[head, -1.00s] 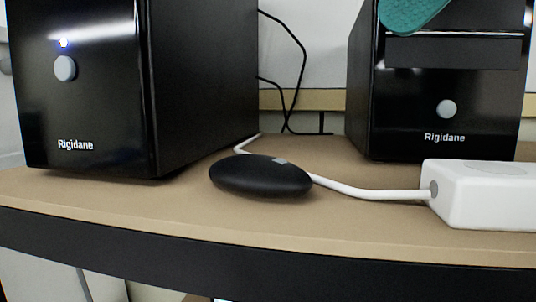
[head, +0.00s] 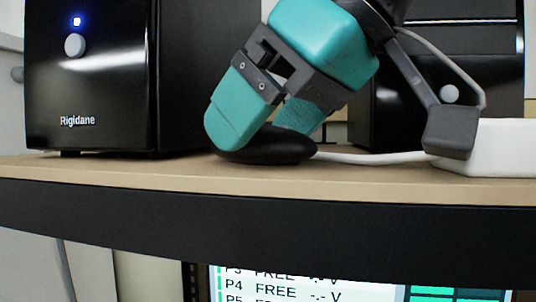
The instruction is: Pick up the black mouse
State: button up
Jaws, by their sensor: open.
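The black mouse (head: 268,152) lies on the wooden shelf (head: 120,170), between two black tower boxes. My gripper (head: 258,135) comes down over it from the upper right, tilted, with teal fingers. The jaws are open. The near finger covers the left part of the mouse and the other finger shows behind its right part. I cannot tell whether either finger touches the mouse. Much of the mouse's top is hidden by the fingers.
A black Rigidane box (head: 85,85) stands at the left and another (head: 385,100) at the right, partly behind my arm. A white block (head: 500,150) with a white cable (head: 365,158) sits at right. A screen (head: 300,285) shows below the shelf edge.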

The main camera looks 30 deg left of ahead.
jog(key=shift+a+f, duration=0.15)
jog(key=c, duration=1)
jog(key=shift+c, duration=0.2)
